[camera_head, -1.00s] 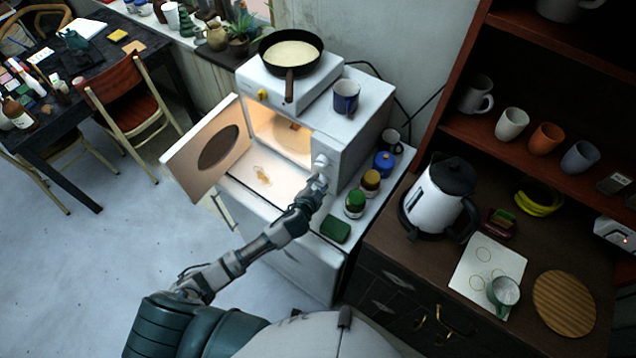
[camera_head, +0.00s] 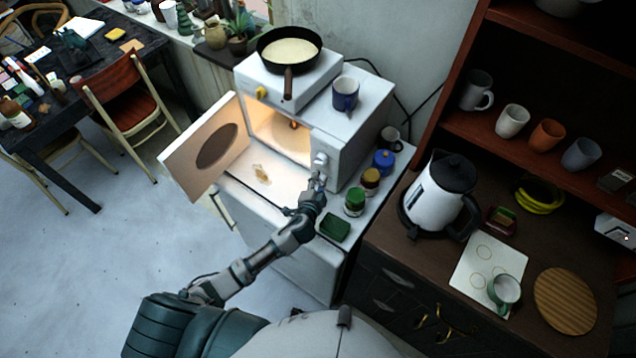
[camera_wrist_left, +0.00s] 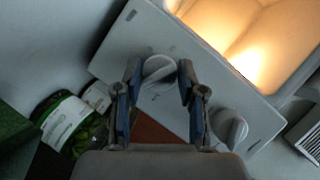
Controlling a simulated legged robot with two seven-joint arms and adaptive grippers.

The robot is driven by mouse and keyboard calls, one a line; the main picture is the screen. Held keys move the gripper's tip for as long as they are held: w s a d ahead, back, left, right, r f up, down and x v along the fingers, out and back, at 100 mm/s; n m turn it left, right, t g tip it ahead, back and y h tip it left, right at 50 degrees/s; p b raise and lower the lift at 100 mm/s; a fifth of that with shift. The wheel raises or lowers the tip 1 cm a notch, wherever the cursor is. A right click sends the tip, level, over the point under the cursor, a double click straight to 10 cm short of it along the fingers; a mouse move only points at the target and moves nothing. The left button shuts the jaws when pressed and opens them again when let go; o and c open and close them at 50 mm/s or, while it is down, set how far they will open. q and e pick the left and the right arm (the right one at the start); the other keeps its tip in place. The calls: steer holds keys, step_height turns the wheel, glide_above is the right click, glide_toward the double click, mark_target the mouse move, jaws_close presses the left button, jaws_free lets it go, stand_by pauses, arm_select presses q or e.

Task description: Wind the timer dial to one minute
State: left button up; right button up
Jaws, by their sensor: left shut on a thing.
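The white microwave-style oven (camera_head: 352,128) stands on a white cabinet, its door (camera_head: 208,148) open and its inside lit. Its front panel carries two pale round dials. My left gripper (camera_head: 320,178) is at this panel in the head view, with one dial (camera_head: 321,158) showing just above it. In the left wrist view my left gripper (camera_wrist_left: 158,78) has its two fingers on either side of one dial (camera_wrist_left: 158,68); it is shut on that dial. The other dial (camera_wrist_left: 230,126) is to the right, outside the fingers. Dial markings are too small to read. My right gripper is not in view.
A blue mug (camera_head: 345,94) and a white box bearing a pan (camera_head: 289,50) stand on the oven. Paint jars (camera_head: 355,201) and a green sponge-like block (camera_head: 334,228) sit right of my gripper. A kettle (camera_head: 440,195) stands on the dark counter.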

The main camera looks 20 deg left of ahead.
arm_select(q)
steer(key=o, duration=1.1)
steer(key=shift+f, duration=0.2)
steer(key=shift+o, duration=0.2)
steer(key=shift+r, duration=0.1)
steer(key=v, duration=1.2)
